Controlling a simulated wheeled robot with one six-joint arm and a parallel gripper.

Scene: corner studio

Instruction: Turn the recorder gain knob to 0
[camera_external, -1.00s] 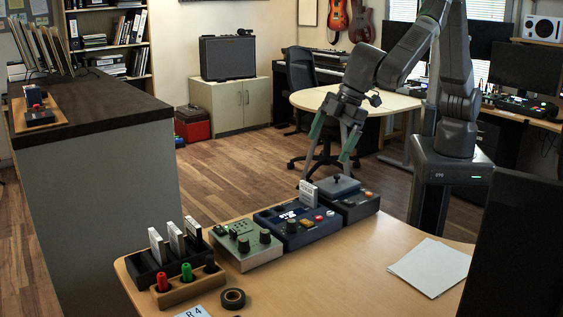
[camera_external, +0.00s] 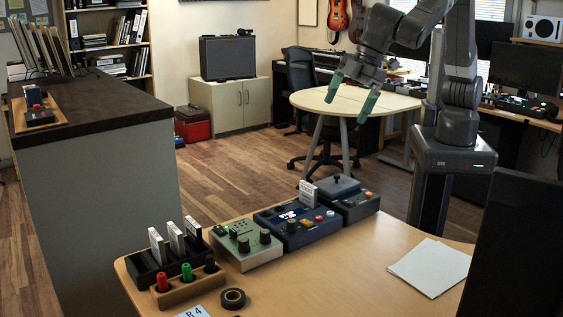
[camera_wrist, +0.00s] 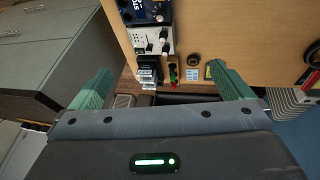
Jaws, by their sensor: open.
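Three devices stand in a row on the desk: a pale green box with dark knobs (camera_external: 246,246), a blue box with a display and coloured buttons (camera_external: 291,227), and a dark grey box with a small stick on top (camera_external: 346,199). None has a readable recorder label, and no gain scale or pointer can be made out. My gripper (camera_external: 351,97) is open and empty, well above and behind the devices, touching nothing. In the wrist view its green fingers (camera_wrist: 163,88) are wide apart; the green box (camera_wrist: 154,42) and part of the blue box (camera_wrist: 144,10) show beyond them.
A black card holder (camera_external: 140,270), a wooden rack with red and green plugs (camera_external: 175,292) and a black tape roll (camera_external: 232,298) stand at the desk's front left. White paper (camera_external: 432,267) lies at right. A dark monitor (camera_external: 515,255) blocks the lower right. The desk's middle is clear.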

